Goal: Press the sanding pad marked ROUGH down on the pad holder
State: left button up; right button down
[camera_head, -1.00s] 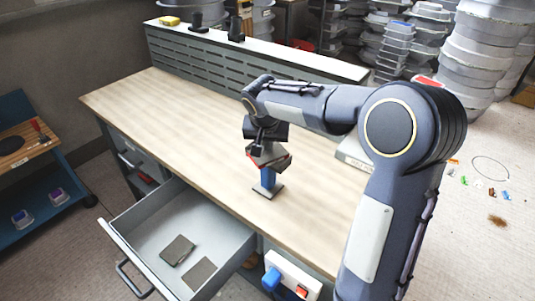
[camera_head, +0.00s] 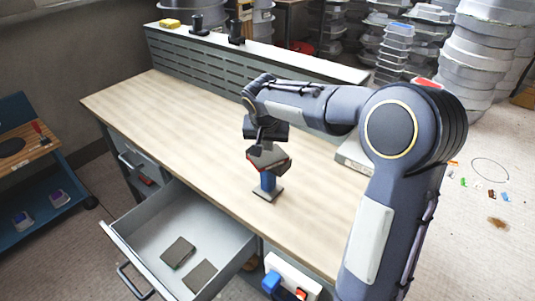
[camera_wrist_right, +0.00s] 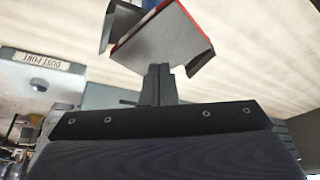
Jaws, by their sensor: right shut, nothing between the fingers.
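A grey sanding pad with a red edge (camera_head: 270,162) sits tilted on top of the pad holder, a blue post (camera_head: 267,181) on a small square base (camera_head: 267,194) on the workbench. The pad also shows in the right wrist view (camera_wrist_right: 168,42), just beyond my fingertips. No ROUGH marking is legible. My right gripper (camera_head: 263,150) is shut and empty, right over the pad; its fingers show in the wrist view (camera_wrist_right: 158,82). I cannot tell whether the fingertips touch the pad. My left gripper is not in view.
The workbench (camera_head: 190,125) is mostly clear. An open drawer (camera_head: 150,221) below its front edge holds two flat grey pads (camera_head: 178,252) (camera_head: 201,276). A white unit with a blue knob (camera_head: 271,281) is at the front. A slotted back panel (camera_head: 220,75) runs behind.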

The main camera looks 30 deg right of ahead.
aim_at(268, 156)
notch_tip(268, 156, up, 6)
jog(key=p, duration=0.3)
jog(key=shift+f, duration=0.25)
dwell(0.3)
jog(key=s+a+f+n+t+y, duration=0.1)
jog(key=s+a+n+y, duration=0.2)
jog(key=s, duration=1.1)
jog(key=s+a+f+n+t+y, duration=0.1)
jog(key=s+a+f+n+y, duration=0.1)
jog(key=s+a, duration=0.6)
jog(key=s+y, duration=0.1)
jog(key=s, duration=0.5)
jog(key=shift+s+a+n+y, duration=0.15)
jog(key=shift+s+n+y, duration=0.15)
jog(key=shift+s+n, duration=0.1)
